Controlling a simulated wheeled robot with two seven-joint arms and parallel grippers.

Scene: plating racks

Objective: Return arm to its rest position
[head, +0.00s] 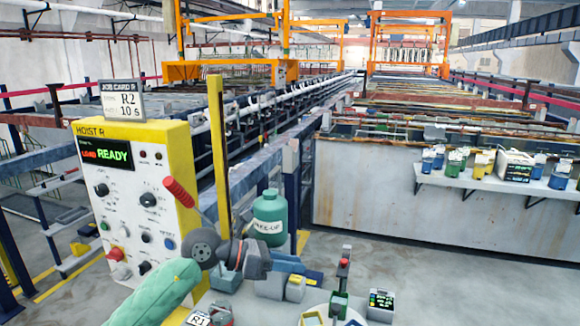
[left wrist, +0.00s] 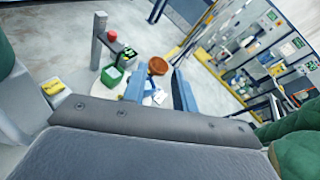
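My left arm, in a green sleeve, comes in from the bottom left of the head view. My left gripper (head: 288,264) is in front of the green make-up bottle (head: 270,217) and above the small bench items. In the left wrist view its two blue fingers (left wrist: 158,84) stand apart with a gap between them and hold nothing. Beyond them are a white round surface, a brown round thing (left wrist: 157,66) and a green box (left wrist: 112,77). My right gripper is not in view.
The yellow hoist control box (head: 178,160) reads READY and has a red-handled lever (head: 180,192) near my wrist. A red-topped stand (head: 341,280) and a small meter (head: 381,300) are at the bottom. A shelf (head: 470,183) with jars is at right. Floor between is clear.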

